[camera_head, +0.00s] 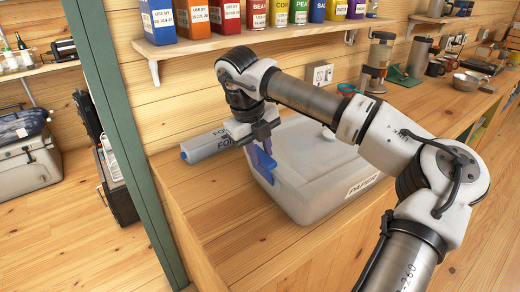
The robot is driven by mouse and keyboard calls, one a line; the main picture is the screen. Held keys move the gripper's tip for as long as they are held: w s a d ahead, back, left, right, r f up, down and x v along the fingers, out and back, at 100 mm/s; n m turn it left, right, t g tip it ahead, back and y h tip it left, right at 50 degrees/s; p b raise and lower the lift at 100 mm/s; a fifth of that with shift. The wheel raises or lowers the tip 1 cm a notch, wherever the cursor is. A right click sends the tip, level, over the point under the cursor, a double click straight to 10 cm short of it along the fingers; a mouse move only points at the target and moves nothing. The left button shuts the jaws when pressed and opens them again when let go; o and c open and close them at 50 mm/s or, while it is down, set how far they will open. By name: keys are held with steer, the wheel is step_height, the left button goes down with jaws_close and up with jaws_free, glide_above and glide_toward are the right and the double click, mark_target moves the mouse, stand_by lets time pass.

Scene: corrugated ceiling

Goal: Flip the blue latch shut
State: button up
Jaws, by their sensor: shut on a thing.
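The blue latch (261,163) is on the left side of a pale grey lidded box (316,201) on the wooden counter. The latch stands out from the box wall, its upper part near the lid's edge. My gripper (261,143) points down at the top of the latch and is shut on it. The fingertips are small here and partly hide the latch's upper end. The box carries a label reading "PAPER" on its front right side.
A shelf (190,42) with several coloured cartons hangs above. A green post (124,120) stands at left. Jars and cups stand at the back right. The counter's front left is clear.

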steer(key=shift+w+d+r+g+y, duration=0.1)
steer(key=shift+w+d+g+y, duration=0.2)
steer(key=shift+d+g+y, duration=0.3)
steer(key=shift+c, duration=0.2)
steer(key=shift+w+d+g+y+p, duration=0.3)
steer(key=shift+y+p, duration=0.15)
steer(key=shift+y, duration=0.25)
steer(key=o, duration=1)
step_height(320, 180, up, 14)
steer(key=b, duration=0.2)
steer(key=shift+f, duration=0.2)
